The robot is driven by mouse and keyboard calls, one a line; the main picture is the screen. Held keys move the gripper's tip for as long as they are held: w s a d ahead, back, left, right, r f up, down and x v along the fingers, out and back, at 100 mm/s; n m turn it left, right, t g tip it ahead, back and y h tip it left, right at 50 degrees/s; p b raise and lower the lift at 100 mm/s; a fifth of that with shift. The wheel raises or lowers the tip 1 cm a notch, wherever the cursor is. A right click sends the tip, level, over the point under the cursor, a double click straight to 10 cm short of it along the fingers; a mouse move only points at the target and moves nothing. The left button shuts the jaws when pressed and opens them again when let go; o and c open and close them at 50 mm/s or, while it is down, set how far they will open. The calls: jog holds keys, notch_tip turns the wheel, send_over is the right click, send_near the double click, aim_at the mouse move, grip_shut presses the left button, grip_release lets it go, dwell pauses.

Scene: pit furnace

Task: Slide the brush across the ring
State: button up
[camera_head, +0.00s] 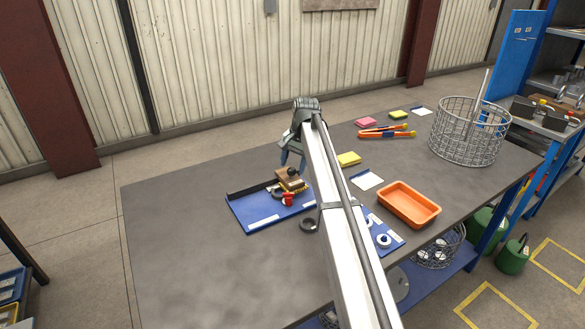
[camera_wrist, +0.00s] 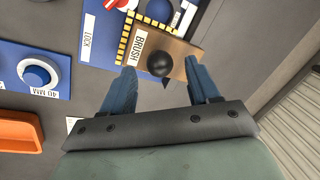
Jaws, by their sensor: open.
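The brush (camera_wrist: 148,48) is a tan wooden block with a black round knob and a "BRUSH" label. In the head view the brush (camera_head: 291,184) sits at the back of a blue board, by a yellow-and-black striped edge. My gripper (camera_wrist: 162,70) is open and empty, with its blue fingers spread to either side of the knob in the picture. In the head view my gripper (camera_head: 292,160) is just above and behind the brush. A dark ring (camera_head: 308,224) lies at the board's front right. A white ring (camera_head: 383,240) lies on another blue board; it shows by a "40 MM" label (camera_wrist: 38,71).
A red lock (camera_head: 288,199) is on the blue board (camera_head: 262,222), which has a dark rail at its back. An orange tray (camera_head: 408,204), a wire basket (camera_head: 468,130) and several pads and markers stand to the right. The left of the grey table (camera_head: 170,235) is clear.

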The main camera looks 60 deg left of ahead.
notch_tip(320, 180, up, 11)
jog(key=w+d, duration=0.1)
jog(key=d, duration=0.1)
jog(key=shift+w+r, duration=0.15)
jog(key=shift+r, duration=0.05)
dwell(0.5)
